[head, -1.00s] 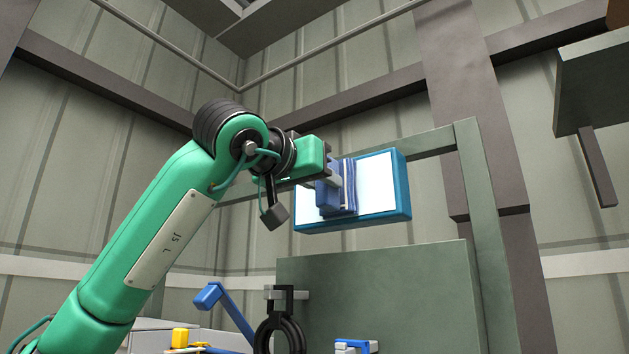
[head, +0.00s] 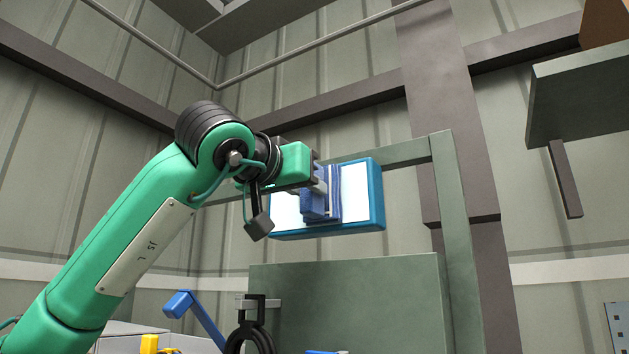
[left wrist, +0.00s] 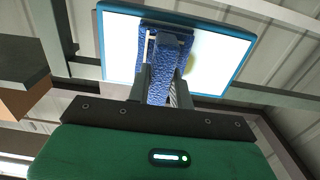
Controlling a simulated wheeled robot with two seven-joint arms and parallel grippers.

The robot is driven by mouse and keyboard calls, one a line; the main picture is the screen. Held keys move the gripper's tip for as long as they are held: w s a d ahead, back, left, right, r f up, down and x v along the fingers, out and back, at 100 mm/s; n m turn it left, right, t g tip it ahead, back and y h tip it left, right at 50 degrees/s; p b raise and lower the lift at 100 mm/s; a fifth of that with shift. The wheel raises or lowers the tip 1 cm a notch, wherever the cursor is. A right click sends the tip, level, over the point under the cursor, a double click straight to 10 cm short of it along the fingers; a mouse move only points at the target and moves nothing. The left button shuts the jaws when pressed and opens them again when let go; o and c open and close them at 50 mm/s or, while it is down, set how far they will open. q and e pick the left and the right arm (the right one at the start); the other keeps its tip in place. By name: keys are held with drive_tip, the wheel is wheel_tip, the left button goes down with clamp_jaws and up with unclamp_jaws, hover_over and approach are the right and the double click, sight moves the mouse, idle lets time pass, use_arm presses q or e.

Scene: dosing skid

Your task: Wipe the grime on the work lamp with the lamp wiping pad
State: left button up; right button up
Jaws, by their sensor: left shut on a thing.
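The work lamp (head: 357,192) is a bright white panel in a blue frame, raised above a grey-green board; it also shows in the left wrist view (left wrist: 120,45). My left gripper (head: 318,182) is shut on the blue handle of the lamp wiping pad (head: 313,204). The pad is in front of the lamp's lit face, near its middle, and seems to lie against it. In the left wrist view, the gripper (left wrist: 162,78) holds the pad (left wrist: 124,45), and a faint yellowish smear of grime (left wrist: 203,48) shows on the panel right of it. The pad hides part of the panel.
A grey-green post and frame (head: 456,230) stands right of the lamp, above a wide board (head: 350,300). A black coil (head: 250,338) hangs on a hook below. A blue lever (head: 178,304) is at lower left. A dark shelf (head: 580,95) juts out at upper right.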

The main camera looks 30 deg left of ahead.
use_arm(q)
drive_tip(key=a+p, duration=0.1)
drive_tip(key=a, duration=0.5)
drive_tip(key=shift+w, duration=0.3)
drive_tip(key=shift+s, duration=0.15)
drive_tip(key=s, duration=0.5)
drive_tip(key=shift+s+a, duration=0.2)
drive_tip(key=shift+s, duration=0.15)
